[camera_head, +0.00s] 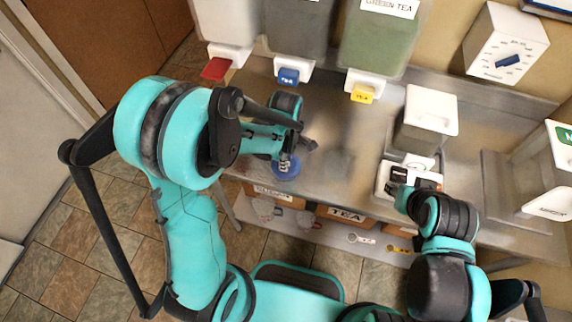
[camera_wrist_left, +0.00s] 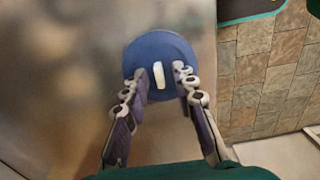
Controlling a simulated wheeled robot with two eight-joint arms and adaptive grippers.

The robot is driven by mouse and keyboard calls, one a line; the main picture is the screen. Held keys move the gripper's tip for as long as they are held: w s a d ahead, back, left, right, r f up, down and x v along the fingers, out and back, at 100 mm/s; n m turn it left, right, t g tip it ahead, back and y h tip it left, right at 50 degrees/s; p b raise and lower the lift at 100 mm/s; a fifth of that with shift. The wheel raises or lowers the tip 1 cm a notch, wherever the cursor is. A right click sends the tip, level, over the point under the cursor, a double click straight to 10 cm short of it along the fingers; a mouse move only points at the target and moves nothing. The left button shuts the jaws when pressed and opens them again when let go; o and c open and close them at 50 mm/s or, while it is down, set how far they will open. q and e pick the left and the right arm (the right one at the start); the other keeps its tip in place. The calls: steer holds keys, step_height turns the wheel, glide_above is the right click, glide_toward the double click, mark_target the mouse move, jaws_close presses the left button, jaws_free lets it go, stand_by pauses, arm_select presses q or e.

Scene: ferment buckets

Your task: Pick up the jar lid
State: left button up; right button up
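The jar lid (camera_head: 287,171) looks like a round blue disc near the front edge of the steel counter. In the left wrist view the blue lid (camera_wrist_left: 160,47) shows pale raised parts near its middle. My left gripper (camera_wrist_left: 162,82) is open, its two fingers apart over the near part of the lid, one on each side of the pale parts. I cannot tell whether the fingers touch it. In the head view my left gripper (camera_head: 287,158) is right above the lid and partly hides it. My right gripper (camera_head: 399,194) is by a white device; its fingers are unclear.
The steel counter (camera_head: 335,135) has free room right of the lid. Dispensers with red, blue and yellow taps (camera_head: 362,93) stand behind. A white device (camera_head: 420,180) and a white-lidded canister (camera_head: 429,110) are at the right. The tiled floor (camera_wrist_left: 259,75) lies past the counter edge.

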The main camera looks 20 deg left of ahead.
arm_select(q)
jaws_close()
steer(key=shift+r, duration=0.1)
